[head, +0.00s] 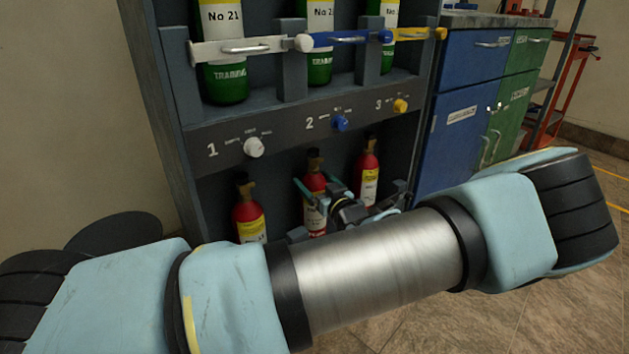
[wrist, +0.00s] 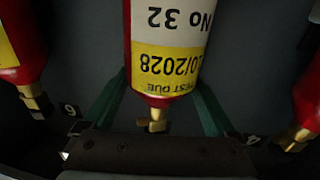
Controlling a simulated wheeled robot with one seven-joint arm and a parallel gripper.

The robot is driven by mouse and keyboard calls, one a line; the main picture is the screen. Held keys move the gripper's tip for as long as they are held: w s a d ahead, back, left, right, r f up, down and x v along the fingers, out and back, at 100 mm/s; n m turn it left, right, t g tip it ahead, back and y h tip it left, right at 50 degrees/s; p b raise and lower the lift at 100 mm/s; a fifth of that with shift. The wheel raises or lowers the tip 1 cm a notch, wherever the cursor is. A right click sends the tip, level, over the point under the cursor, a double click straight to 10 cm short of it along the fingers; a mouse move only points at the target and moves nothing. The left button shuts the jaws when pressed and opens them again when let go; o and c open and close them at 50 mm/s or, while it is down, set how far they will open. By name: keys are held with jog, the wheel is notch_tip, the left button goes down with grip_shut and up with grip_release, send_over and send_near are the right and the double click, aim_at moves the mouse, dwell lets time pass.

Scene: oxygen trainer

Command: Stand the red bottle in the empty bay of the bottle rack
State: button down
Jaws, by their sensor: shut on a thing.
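The red bottle (head: 315,212) is upright between two other red bottles in the lower part of the dark bottle rack (head: 185,138), below the number 2. My gripper (head: 317,190) is shut on it, with a green finger on each side. The wrist view shows the bottle upside down (wrist: 165,60), its label reading No 32 and its brass valve towards my gripper. The bottle is at the middle bay, and no other empty bay shows. Its base is hidden, so I cannot tell whether it touches the bay floor.
A red bottle (head: 249,215) stands on the left and another (head: 368,178) on the right, close to my fingers. Above are knobs and green cylinders (head: 222,60) behind latch bars. A blue cabinet (head: 470,110) stands to the right.

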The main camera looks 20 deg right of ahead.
jog(key=shift+r, duration=0.1)
grip_release()
jog(key=s+p, duration=0.1)
jog(key=s, duration=1.1)
jog(key=shift+d, duration=0.35)
jog(key=shift+s, duration=0.1)
